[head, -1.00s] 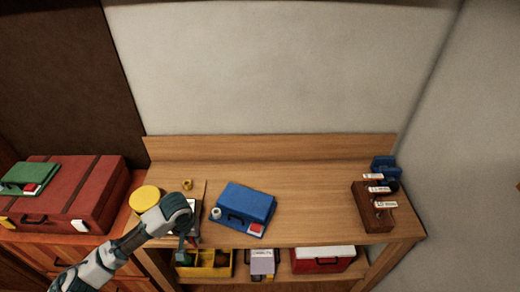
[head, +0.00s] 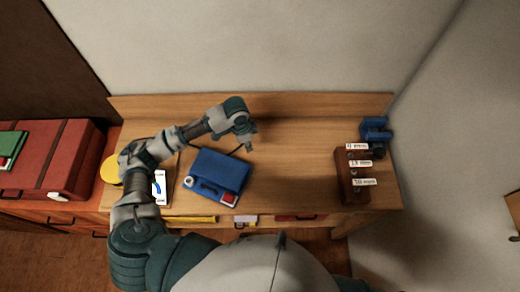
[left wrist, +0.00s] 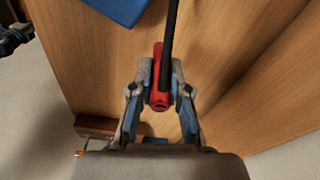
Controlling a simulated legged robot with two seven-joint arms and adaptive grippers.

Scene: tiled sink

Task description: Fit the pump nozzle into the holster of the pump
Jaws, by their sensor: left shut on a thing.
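My left gripper (head: 247,145) is above the bench, to the right of the blue case. In the left wrist view the gripper (left wrist: 160,98) is shut on the red pump nozzle (left wrist: 159,84), its fingers on either side. A black hose (left wrist: 171,40) runs away from the nozzle; in the head view part of it shows near the gripper. The likely pump, with a white gauge face (head: 159,187), is at the bench's left, partly covered by my left arm. I cannot make out its holster. My right gripper is not in view.
The blue case (head: 220,168) lies on the bench. A brown block with white labels (head: 350,190) and a blue vise-like object (head: 375,132) stand at the right. The bench (head: 300,160) is clear between. A yellow round object (head: 110,170) and red suitcase (head: 48,160) are left.

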